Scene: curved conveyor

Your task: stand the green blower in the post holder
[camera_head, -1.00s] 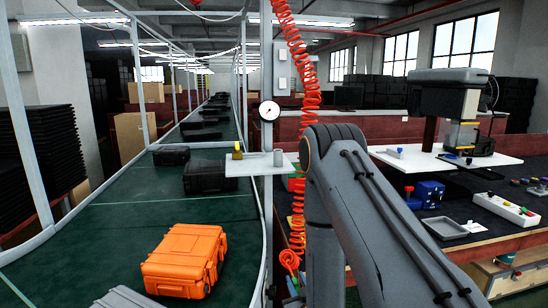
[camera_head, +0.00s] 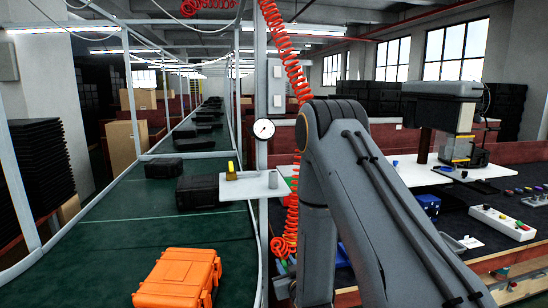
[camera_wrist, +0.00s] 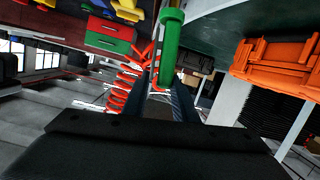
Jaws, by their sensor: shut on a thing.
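The green blower (camera_wrist: 170,48) shows in the wrist view as a green tube with a wider cap at its top end. My gripper (camera_wrist: 168,98) is shut on its lower end, with the dark fingers on either side. In the head view my arm hides the gripper and the blower. A small grey upright cylinder (camera_head: 273,180), which looks like the post holder, stands on a white shelf (camera_head: 248,188) beside the conveyor. I cannot see into its top.
A yellow object (camera_head: 231,173) stands on the same shelf. A post with a gauge (camera_head: 263,129) and a coiled red hose (camera_head: 284,60) rise behind it. An orange case (camera_head: 178,280) and black cases lie on the conveyor (camera_head: 140,225). A cluttered bench is at right.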

